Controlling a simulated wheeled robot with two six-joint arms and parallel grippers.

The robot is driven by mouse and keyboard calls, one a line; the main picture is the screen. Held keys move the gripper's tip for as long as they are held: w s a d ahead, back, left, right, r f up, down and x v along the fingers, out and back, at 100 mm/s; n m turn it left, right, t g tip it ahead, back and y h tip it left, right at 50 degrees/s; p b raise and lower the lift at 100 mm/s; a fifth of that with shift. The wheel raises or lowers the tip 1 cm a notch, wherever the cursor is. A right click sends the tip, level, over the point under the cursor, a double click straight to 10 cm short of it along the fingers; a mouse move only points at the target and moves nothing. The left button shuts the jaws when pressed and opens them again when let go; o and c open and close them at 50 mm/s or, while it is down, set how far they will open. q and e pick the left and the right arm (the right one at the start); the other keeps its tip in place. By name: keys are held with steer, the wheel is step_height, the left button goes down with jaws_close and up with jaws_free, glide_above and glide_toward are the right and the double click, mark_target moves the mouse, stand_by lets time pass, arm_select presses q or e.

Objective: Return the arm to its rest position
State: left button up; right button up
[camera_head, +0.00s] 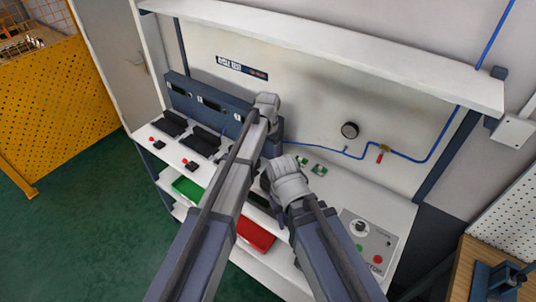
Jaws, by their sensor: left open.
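My left arm (225,190) reaches up from the bottom of the head view to a grey joint over the middle of the workbench. My left gripper (273,146) is open by the dark parts under that joint, mostly hidden by my arm links. I see nothing held in it. My right arm (325,245) comes from the bottom right and ends in view at a light grey joint (290,180) over the bench front. The right gripper's fingers do not show.
The white workbench (345,190) carries dark devices (203,140) at left and a control panel (368,240) with knob and buttons at right. Green (187,188) and red (256,235) bins sit below.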

arm_select(q)
steer(key=shift+r, duration=0.6)
arm_select(e)
steer(key=shift+r, duration=0.55)
arm_select(q)
steer(key=shift+f, duration=0.1)
steer(key=s+a+f+n+b, duration=0.1)
steer(key=s+a+f+b, duration=0.1)
steer(key=s, duration=1.1)
steer(key=s+a+f+n+y+b, duration=0.1)
steer(key=s+a+f+n+b, duration=0.1)
steer(key=s, duration=1.2)
steer(key=shift+a+f+n+b, duration=0.3)
steer(key=shift+a+f+b, duration=0.25)
steer(key=shift+a, duration=0.6)
arm_select(e)
step_height(320, 180, down, 5)
steer(key=shift+s+d+f, duration=0.1)
steer(key=shift+f, duration=0.1)
